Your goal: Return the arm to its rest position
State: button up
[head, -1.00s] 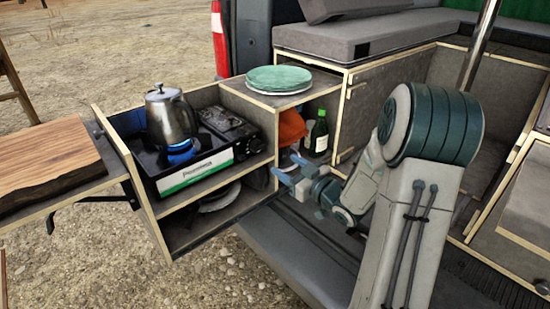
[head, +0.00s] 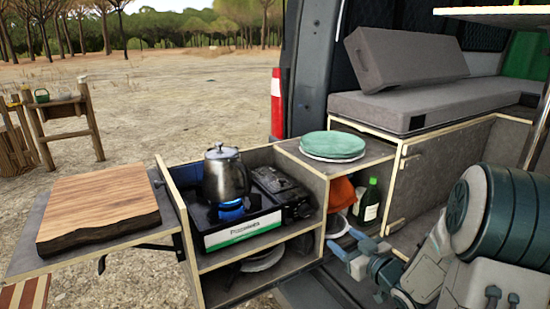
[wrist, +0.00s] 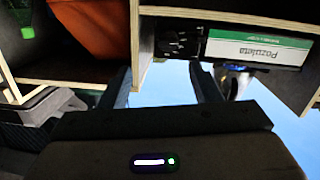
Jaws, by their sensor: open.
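My gripper (head: 354,253) is at the right of the head view, low in front of the shelf unit. My arm folds back from it to the lower right corner. In the wrist view the two dark fingers of my gripper (wrist: 165,85) stand apart with nothing between them. The kitchen unit's wooden edges show beyond the fingers.
A kettle (head: 225,177) stands on a stove (head: 243,232) with a blue flame. Green plates (head: 333,145) lie on the unit's top. A green bottle (head: 369,203) and an orange item (head: 340,194) fill the cubby. A cutting board (head: 98,207) lies at left.

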jog(key=s+r+m+g+h+p, duration=0.4)
jog(key=s+r+g+h+p, duration=0.15)
jog(key=r+h+p, duration=0.35)
jog(key=s+a+r+m+g+y+p, duration=0.1)
jog(key=s+a+r+g+p, duration=0.1)
jog(key=s, duration=0.7)
jog(key=s+a+r+m+g+y+p, duration=0.1)
jog(key=s+a+r+g, duration=0.4)
jog(key=s, duration=0.5)
jog(key=shift+s+a+r+m+p, duration=0.3)
jog(key=shift+a+p, duration=0.1)
jog(key=shift+p, duration=0.3)
